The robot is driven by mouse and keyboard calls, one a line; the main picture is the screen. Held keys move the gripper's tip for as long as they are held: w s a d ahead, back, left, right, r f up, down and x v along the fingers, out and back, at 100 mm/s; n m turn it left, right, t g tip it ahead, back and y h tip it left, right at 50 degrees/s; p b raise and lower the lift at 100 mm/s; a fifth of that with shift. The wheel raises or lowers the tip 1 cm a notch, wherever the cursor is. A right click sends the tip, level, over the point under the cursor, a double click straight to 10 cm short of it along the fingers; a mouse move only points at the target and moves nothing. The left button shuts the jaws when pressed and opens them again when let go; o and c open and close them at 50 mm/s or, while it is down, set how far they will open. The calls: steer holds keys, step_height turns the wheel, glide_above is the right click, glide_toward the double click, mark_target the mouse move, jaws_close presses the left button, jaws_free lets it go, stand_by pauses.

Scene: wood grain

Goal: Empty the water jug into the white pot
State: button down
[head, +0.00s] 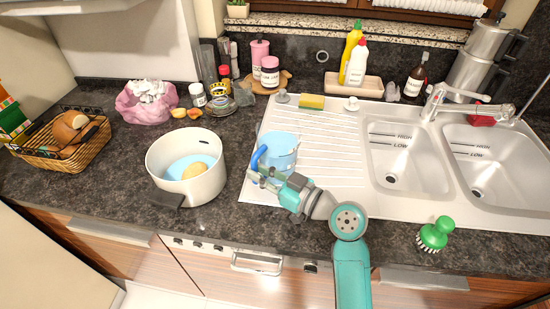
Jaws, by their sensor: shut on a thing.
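The water jug (283,152) is a light blue, see-through vessel with a darker blue handle on its left side. It looks upright, over the left part of the ribbed drainboard; I cannot tell whether its base touches the board. My gripper (259,173) is shut on the jug at its handle side and hides part of its lower front. The white pot (209,187) stands on the dark counter to the left of the jug, apart from it. Light blue liquid and a yellow round thing (194,171) show inside the pot. The jug's water level is hard to make out.
A double sink (408,176) with a tap lies to the right, and a green brush (435,234) at the front right. A pink bag (147,106), small jars and a bread basket (62,160) stand left and behind.

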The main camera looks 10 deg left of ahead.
steer(key=shift+r, duration=1.15)
steer(key=shift+r, duration=1.4)
stand_by(0.5)
steer(key=shift+s, duration=0.15)
